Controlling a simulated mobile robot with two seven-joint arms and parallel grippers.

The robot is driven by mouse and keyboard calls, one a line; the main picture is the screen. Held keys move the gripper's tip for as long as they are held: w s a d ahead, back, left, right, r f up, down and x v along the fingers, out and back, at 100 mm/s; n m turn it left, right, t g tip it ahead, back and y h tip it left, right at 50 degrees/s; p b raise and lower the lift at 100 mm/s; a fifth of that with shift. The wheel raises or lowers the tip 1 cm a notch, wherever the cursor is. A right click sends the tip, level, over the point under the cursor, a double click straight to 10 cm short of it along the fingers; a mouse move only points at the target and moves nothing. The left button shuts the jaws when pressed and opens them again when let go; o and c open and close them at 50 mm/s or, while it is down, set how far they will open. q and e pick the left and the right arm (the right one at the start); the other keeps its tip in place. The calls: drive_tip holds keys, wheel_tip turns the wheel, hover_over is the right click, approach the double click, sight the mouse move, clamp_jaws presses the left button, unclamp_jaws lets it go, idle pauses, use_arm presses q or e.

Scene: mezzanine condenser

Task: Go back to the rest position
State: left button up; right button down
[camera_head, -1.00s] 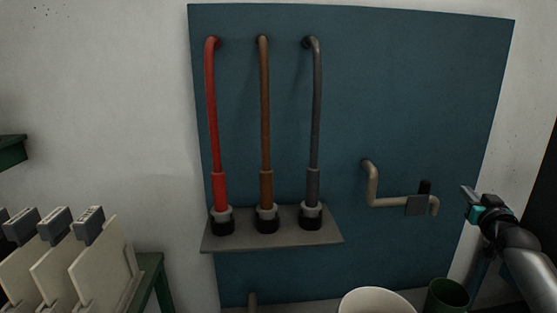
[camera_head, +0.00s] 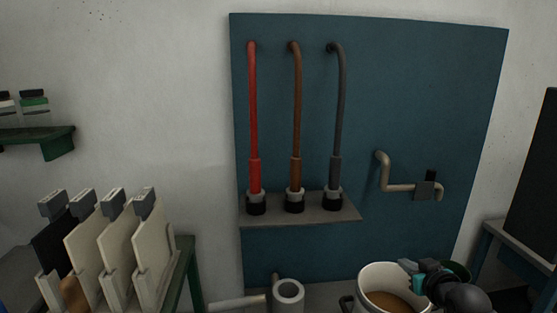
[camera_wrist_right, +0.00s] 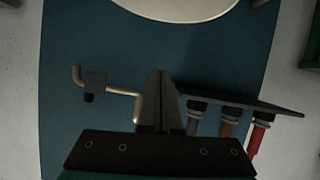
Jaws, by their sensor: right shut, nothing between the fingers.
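My right gripper (camera_head: 408,272) is low at the right of the head view, in front of the rim of a white pot (camera_head: 366,276) with brown contents. In the right wrist view its two fingers (camera_wrist_right: 163,98) are together with nothing between them. The blue panel (camera_head: 400,100) stands behind, with the beige pipe and its dark valve (camera_head: 424,190). The gripper is apart from the pipe and the panel. My left gripper is not in view.
Red, brown and grey hoses (camera_head: 296,120) end in sockets on a small shelf (camera_head: 300,218). Several upright plates (camera_head: 118,250) stand in a rack at the lower left. A dark green container (camera_head: 460,269) is partly hidden behind my right arm. A grey cylinder (camera_head: 289,293) stands low in the middle.

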drive_tip(key=s+a+f+n+g+y, duration=0.1)
drive_tip(key=s+a+f+g, duration=0.2)
drive_tip(key=s+a+f, duration=0.45)
drive_tip(key=s+a+f+n+g, duration=0.1)
drive_tip(key=s+a+f+g, duration=0.3)
drive_tip(key=s, duration=0.6)
drive_tip(key=s+a+r+m+g+h, duration=0.1)
drive_tip(key=s+a, duration=0.1)
drive_tip(key=s, duration=0.8)
drive_tip(key=s+a+r+g, duration=0.1)
drive_tip(key=s+a+g, duration=0.1)
drive_tip(key=s, duration=0.8)
wheel_tip(320, 180, down, 19)
drive_tip(key=s+p, duration=0.2)
drive_tip(key=p, duration=0.1)
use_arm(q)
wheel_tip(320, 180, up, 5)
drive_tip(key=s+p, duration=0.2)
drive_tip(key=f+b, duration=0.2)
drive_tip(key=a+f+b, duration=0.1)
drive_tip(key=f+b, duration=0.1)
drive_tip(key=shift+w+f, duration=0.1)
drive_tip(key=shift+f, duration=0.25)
use_arm(e)
drive_tip(key=s+d+f+g, duration=0.2)
drive_tip(key=s+d+f, duration=0.1)
drive_tip(key=s+f, duration=1.2)
drive_tip(key=shift+s+f, duration=0.35)
drive_tip(key=shift+f, duration=0.35)
